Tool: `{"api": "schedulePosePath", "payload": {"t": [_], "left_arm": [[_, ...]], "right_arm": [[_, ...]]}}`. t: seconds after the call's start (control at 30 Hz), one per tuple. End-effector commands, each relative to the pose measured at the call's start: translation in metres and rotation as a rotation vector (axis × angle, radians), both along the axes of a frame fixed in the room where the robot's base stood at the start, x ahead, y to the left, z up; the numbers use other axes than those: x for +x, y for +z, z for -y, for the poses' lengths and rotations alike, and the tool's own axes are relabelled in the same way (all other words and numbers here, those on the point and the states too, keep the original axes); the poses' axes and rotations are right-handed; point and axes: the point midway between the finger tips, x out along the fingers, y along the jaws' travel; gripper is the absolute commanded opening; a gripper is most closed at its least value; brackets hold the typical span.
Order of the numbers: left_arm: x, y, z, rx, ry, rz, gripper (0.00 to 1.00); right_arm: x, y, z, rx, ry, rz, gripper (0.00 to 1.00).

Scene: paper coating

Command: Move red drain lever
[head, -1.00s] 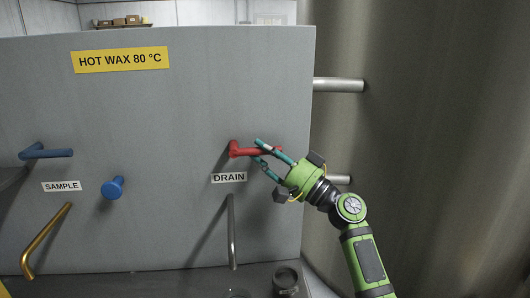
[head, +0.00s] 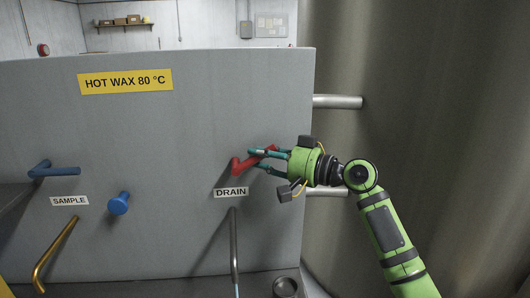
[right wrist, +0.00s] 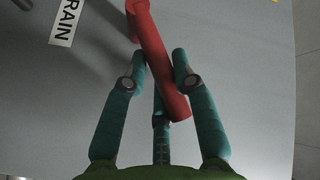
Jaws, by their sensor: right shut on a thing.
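The red drain lever (head: 243,164) sticks out of the grey panel (head: 150,130) above the DRAIN label (head: 231,192). In the head view its arm slants up to the right from the pivot. My right gripper (head: 262,160) is shut on the lever near its free end. In the right wrist view the red lever (right wrist: 155,60) runs between the teal fingers (right wrist: 160,65), with its end reaching down past the fingertips. Its pivot end is at the top of that view. My left gripper is not in view.
A blue lever (head: 54,171), a blue knob (head: 119,203) and a brass pipe (head: 53,256) are on the panel's left. A grey pipe (head: 234,250) hangs below the DRAIN label. Metal pipes (head: 338,102) join a large steel tank (head: 430,120) at the right.

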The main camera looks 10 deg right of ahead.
Motion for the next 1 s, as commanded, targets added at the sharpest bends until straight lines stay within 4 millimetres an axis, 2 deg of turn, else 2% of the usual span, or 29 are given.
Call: {"api": "schedulePosePath", "payload": {"t": [0.03,0.33,0.97,1.0], "left_arm": [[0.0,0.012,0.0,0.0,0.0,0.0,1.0],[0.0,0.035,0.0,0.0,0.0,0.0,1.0],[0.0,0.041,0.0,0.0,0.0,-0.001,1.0],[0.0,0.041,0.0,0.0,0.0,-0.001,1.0]], "right_arm": [[0.0,0.013,0.0,-0.028,-0.002,0.005,0.0],[0.0,0.02,-0.007,-0.183,-0.002,0.005,0.0],[0.0,0.02,-0.009,-0.238,-0.003,0.008,0.0],[0.0,0.02,-0.009,-0.238,-0.003,0.008,0.31]]}}
